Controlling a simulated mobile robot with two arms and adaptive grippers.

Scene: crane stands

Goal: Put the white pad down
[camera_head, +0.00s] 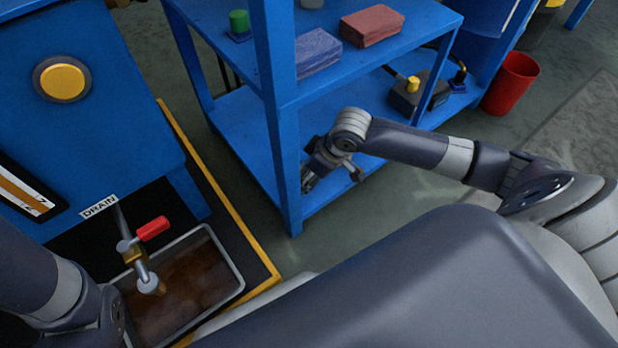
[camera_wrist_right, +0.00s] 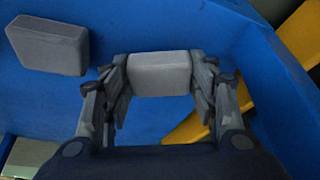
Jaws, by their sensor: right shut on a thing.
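A light grey-white pad (camera_wrist_right: 160,74) sits between the fingers of my right gripper (camera_wrist_right: 160,88) in the right wrist view. The fingers are shut on its two sides. Behind it is a blue shelf surface; I cannot tell whether the pad touches it. In the head view my right gripper (camera_head: 333,172) reaches into the lower level of the blue shelf unit (camera_head: 245,125), beside its front post, and the pad is not visible there. My left gripper is out of view; only part of my left arm shows at the lower left.
A second, darker grey block (camera_wrist_right: 48,46) is at the upper left of the right wrist view. A yellow bar (camera_wrist_right: 190,125) crosses behind the right finger. Red (camera_head: 371,25) and blue (camera_head: 318,52) blocks lie on the upper shelf. A drain tray (camera_head: 241,283) stands lower left.

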